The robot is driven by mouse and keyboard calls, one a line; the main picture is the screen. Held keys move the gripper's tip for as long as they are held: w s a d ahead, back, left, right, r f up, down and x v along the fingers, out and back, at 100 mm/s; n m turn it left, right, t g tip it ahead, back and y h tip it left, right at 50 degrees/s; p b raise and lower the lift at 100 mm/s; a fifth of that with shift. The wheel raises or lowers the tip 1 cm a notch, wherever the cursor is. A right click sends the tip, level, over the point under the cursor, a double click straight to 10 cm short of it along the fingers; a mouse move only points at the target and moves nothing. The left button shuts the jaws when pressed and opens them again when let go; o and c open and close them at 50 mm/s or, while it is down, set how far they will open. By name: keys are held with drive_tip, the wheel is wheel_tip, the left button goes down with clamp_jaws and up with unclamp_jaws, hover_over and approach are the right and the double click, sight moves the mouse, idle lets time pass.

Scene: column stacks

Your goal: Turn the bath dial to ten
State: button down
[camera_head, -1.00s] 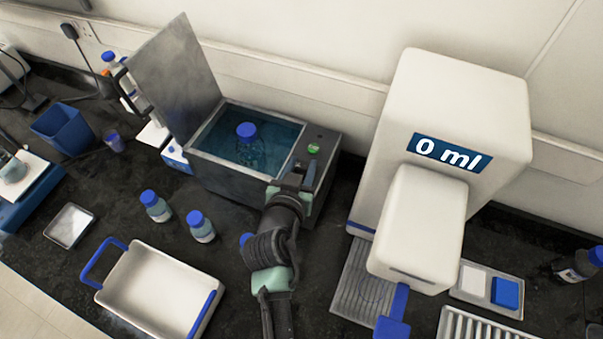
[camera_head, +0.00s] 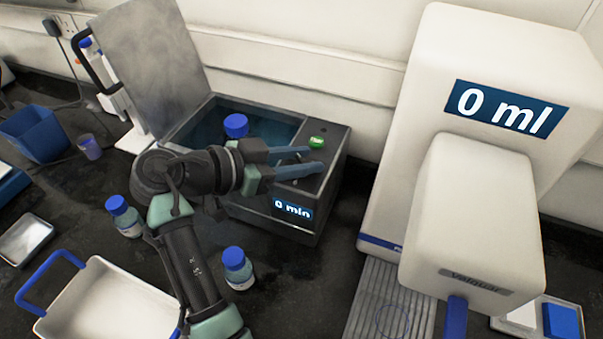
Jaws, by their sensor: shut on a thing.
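The water bath (camera_head: 330,190) is a grey box with an open lid and blue-tinted water. Its front display (camera_head: 293,208) reads "0 min". A green button (camera_head: 317,142) sits on its top control panel. My gripper (camera_head: 312,159) reaches over the bath from the left, its two fingers at the panel, just in front of the green button. It is shut on the bath dial, which is mostly hidden between the fingertips; its pointer cannot be read. A blue-capped bottle (camera_head: 235,126) stands in the bath, just behind my wrist.
A white dispenser (camera_head: 470,200) reading "0 ml" stands close on the right. Blue-capped bottles (camera_head: 238,268) (camera_head: 125,216) and a white tray with blue handles (camera_head: 105,300) are in front and left. The raised lid (camera_head: 150,60) is behind my arm.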

drive_tip(key=shift+f+m+g+h+b, duration=0.1)
drive_tip(key=shift+m+g+h+b, duration=0.4)
drive_tip(key=shift+m+g+b, duration=0.8)
drive_tip(key=c, duration=0.5)
unclamp_jaws()
drive_tip(key=shift+b, duration=0.3)
drive_tip(key=b+v, duration=0.1)
drive_tip(key=v, duration=1.2)
drive_tip(key=shift+w, duration=0.15)
